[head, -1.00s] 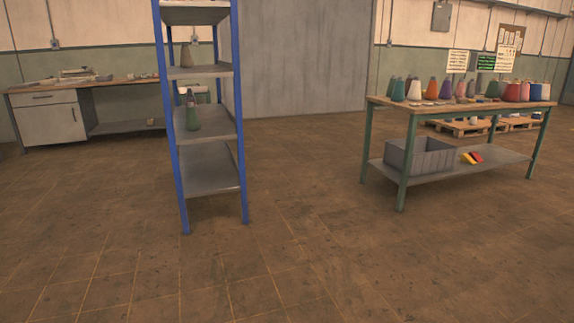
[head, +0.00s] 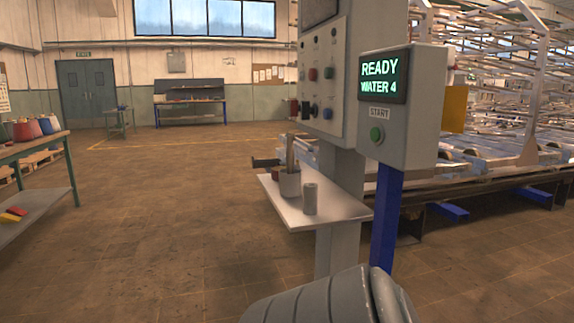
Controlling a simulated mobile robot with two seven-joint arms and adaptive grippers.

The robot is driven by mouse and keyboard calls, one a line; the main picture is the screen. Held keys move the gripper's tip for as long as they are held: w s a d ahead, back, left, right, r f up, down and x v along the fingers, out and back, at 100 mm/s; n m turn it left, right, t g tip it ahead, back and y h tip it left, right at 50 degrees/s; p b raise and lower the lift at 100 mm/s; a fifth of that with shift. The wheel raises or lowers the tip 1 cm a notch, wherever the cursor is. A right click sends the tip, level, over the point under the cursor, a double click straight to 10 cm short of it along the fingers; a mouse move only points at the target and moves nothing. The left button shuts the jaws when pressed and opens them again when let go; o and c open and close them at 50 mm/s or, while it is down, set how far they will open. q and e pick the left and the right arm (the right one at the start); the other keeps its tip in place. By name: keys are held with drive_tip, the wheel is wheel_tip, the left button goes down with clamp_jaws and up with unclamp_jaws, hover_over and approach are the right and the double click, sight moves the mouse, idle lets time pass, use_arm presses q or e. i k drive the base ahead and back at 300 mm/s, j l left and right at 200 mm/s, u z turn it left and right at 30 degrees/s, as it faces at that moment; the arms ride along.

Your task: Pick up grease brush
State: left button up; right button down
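A small light shelf (head: 318,213) juts out from the control post, right of centre in the head view. A grey cup (head: 290,186) stands on it with a thin upright brownish thing (head: 290,152) in it. That thing may be the grease brush, but it is too small to be sure. A grey cylinder (head: 310,198) stands beside the cup. A rounded grey arm link of mine shows at the bottom edge. Neither of my grippers is in view.
Metal racks and rails (head: 490,150) fill the right. A workbench (head: 32,147) with coloured cones is at the left. Floor between bench and post is clear.

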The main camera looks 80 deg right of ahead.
sight(289, 147)
drive_tip(key=z, duration=1.9)
